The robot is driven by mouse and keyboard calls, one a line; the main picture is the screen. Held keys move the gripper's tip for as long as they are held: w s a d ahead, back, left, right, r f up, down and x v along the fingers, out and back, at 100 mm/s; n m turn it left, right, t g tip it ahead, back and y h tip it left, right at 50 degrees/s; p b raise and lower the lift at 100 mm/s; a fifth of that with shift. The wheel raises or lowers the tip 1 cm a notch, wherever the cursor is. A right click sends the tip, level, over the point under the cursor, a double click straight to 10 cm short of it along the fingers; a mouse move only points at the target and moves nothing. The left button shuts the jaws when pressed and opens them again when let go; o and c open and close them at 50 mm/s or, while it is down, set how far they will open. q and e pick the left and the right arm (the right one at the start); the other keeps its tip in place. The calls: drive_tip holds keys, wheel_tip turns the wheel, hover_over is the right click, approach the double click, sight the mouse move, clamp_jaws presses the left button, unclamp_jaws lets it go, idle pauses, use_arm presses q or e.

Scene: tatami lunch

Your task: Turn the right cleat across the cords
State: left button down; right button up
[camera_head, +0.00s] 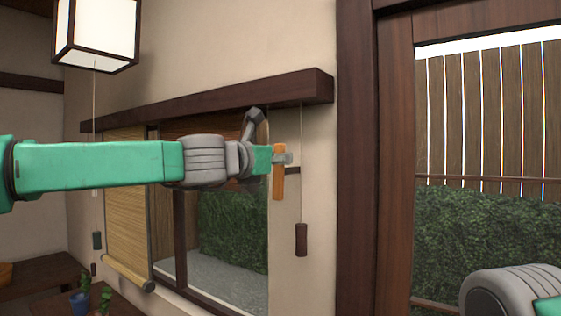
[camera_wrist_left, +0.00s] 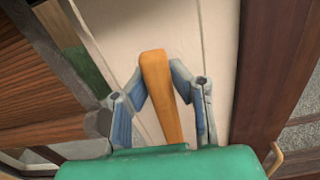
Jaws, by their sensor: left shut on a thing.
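The right cleat appears to be the orange wooden bar (camera_head: 278,175), upright in front of the wall strip right of the window. My left gripper (camera_head: 282,158) is shut on it. In the left wrist view the bar (camera_wrist_left: 158,85) stands between the two fingers (camera_wrist_left: 162,92), close to both. A thin cord (camera_head: 301,130) hangs just right of the bar and ends in a dark red-brown toggle (camera_head: 301,240). The cord also shows in the left wrist view (camera_wrist_left: 202,35), behind the right finger. The cleat's mount on the wall is hidden. My right gripper is out of view.
A dark wooden rail (camera_head: 215,98) runs above the window, with a bamboo blind (camera_head: 126,210) below it. A dark post (camera_head: 357,160) stands right of the wall strip. A paper lantern (camera_head: 97,30) hangs upper left.

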use_arm(q)
drive_tip(key=m, duration=0.2)
drive_tip(key=m+b, duration=0.1)
drive_tip(key=shift+s+d+f+m, duration=0.2)
drive_tip(key=shift+s+d+m, duration=0.05)
drive_tip(key=shift+d+m, duration=0.15)
drive_tip(key=shift+s+d+f+m+b, duration=0.25)
drive_tip(key=shift+f+m+b, duration=0.35)
drive_tip(key=shift+m, duration=1.65)
drive_tip(key=shift+s+d+f+m+b, duration=0.15)
drive_tip(key=shift+d+f+m+b, duration=0.3)
drive_tip(key=shift+m, duration=1.85)
drive_tip(key=shift+s+d+f+m+b, duration=0.2)
drive_tip(key=shift+f+m+b, duration=0.5)
drive_tip(key=shift+m, duration=1.55)
drive_tip(key=shift+f, duration=0.1)
drive_tip(key=c, duration=1.4)
unclamp_jaws()
drive_tip(key=shift+s+a, duration=0.1)
drive_tip(key=shift+a+r, duration=0.1)
drive_tip(key=shift+r, duration=0.1)
